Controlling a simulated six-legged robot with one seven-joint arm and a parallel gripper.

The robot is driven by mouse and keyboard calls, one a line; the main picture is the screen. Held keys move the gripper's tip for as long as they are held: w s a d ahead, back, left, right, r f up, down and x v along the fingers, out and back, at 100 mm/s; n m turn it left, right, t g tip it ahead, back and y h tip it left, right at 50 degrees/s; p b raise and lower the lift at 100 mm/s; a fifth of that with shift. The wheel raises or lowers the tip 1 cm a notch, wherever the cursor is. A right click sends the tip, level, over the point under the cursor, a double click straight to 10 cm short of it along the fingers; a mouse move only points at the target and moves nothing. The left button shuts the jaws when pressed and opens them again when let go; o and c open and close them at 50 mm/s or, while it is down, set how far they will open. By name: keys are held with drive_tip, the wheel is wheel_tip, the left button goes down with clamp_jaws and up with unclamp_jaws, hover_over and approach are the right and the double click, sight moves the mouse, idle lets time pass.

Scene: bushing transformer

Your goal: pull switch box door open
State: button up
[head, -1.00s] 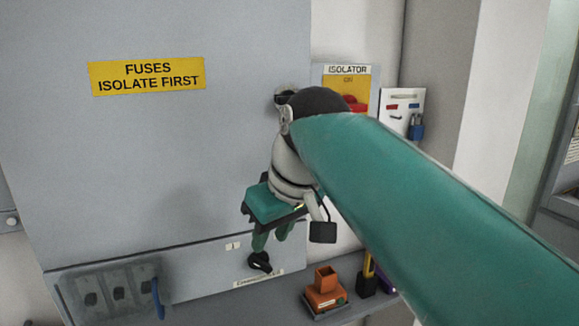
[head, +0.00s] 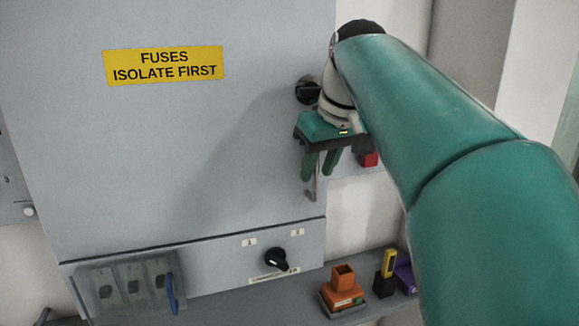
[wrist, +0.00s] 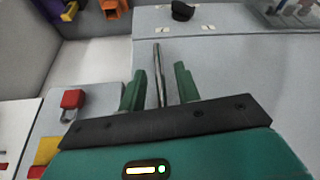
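The switch box door (head: 150,150) is a large grey panel with a yellow "FUSES ISOLATE FIRST" label (head: 164,65), and it looks closed. Its thin metal bar handle (head: 313,188) stands near the right edge, partly hidden by my gripper (head: 320,178). In the wrist view, the bar handle (wrist: 159,75) runs between the two green fingers of my gripper (wrist: 160,72), with a gap on both sides. The fingers are apart and hold nothing. A round black knob (head: 307,90) sits on the door above my gripper.
Below the door is a panel with a black rotary switch (head: 276,260). An orange block-like object (head: 343,288) and a yellow and black tool (head: 387,273) stand on the ledge. A red padlock (wrist: 72,99) hangs left in the wrist view.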

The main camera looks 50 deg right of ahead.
drive_tip(key=shift+w+d+f, duration=0.15)
drive_tip(key=shift+w+f, duration=0.05)
drive_tip(key=shift+w, duration=0.2)
drive_tip(key=shift+w+d+f, duration=0.1)
drive_tip(key=shift+w+f, duration=0.1)
drive_tip(key=shift+w, duration=0.2)
drive_tip(key=shift+s+d+f, duration=0.1)
drive_tip(key=shift+f, duration=0.1)
drive_tip(key=shift+w, duration=0.2)
drive_tip(key=shift+c, duration=0.2)
drive_tip(key=shift+s, duration=0.1)
clamp_jaws()
